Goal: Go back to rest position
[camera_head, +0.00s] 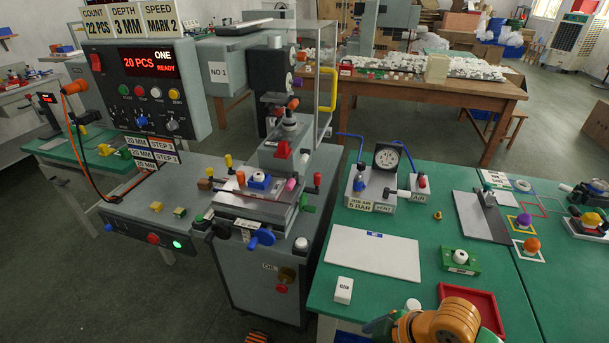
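An orange and dark rounded piece (440,322) at the bottom edge, right of centre, looks like part of my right arm. It is cut off by the frame, and any fingers there cannot be made out. I see nothing held.
A green table (335,290) on the right bears a white board (372,252), a gauge unit (387,158), a red tray (482,300) partly behind the orange piece, and a green fixture (460,261). A wooden table (450,93) stands behind. Floor (110,290) is clear at lower left.

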